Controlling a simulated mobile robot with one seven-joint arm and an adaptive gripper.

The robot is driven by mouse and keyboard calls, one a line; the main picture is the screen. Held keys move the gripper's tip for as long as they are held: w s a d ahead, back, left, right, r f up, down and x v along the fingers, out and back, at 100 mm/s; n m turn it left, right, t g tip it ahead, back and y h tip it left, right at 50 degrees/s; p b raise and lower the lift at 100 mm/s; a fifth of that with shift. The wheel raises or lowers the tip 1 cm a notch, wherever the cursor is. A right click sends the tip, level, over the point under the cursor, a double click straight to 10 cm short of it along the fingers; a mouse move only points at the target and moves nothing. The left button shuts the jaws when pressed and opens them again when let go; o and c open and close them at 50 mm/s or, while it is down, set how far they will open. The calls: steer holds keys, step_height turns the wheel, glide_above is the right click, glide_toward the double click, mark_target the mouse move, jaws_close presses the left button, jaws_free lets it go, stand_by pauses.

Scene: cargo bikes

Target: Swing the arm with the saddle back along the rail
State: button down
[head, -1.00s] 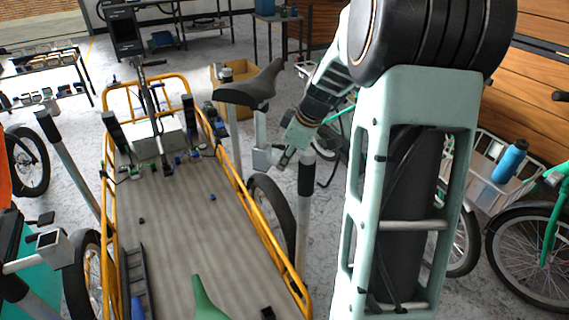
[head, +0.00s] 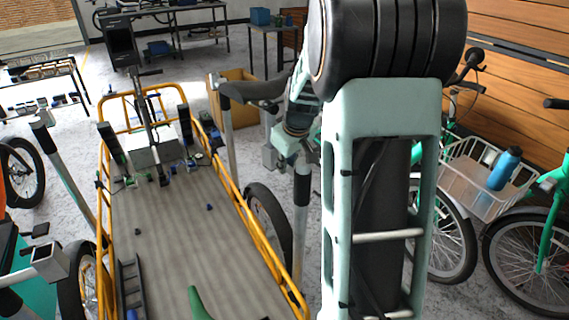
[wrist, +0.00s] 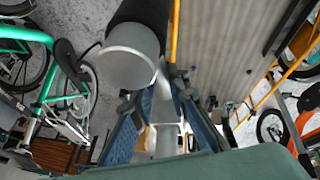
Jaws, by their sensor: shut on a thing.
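The dark saddle (head: 258,88) is in the head view, above the right rail of the yellow cargo bike, left of my forearm. A pale metal piece (head: 269,122) hangs below it. My gripper (head: 276,157) is at the lower end of this piece, behind the top of a dark post. In the wrist view, the blue fingers of my gripper (wrist: 163,112) are closed around a pale metal part (wrist: 164,138). The saddle is not clearly seen there. The yellow rail (head: 240,205) runs along the bed's right side.
A silver-topped post (head: 302,200) stands close to my gripper; its round end (wrist: 130,68) looms in the wrist view. Another post (head: 228,145) stands beneath the saddle's left end. A cardboard box (head: 238,97) is behind. The cargo bed (head: 180,245) is largely clear.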

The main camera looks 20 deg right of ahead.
steer(key=shift+w+d+r+m+h+p, duration=0.15)
steer(key=shift+d+m+h+p, duration=0.35)
steer(key=shift+m, duration=0.6)
steer(key=shift+d+m, duration=0.25)
steer(key=shift+m, duration=0.05)
steer(key=c, duration=2.1)
jaws_free()
steer(key=v, duration=1.1)
steer(key=shift+a+r, duration=0.1)
steer(key=shift+r, duration=0.35)
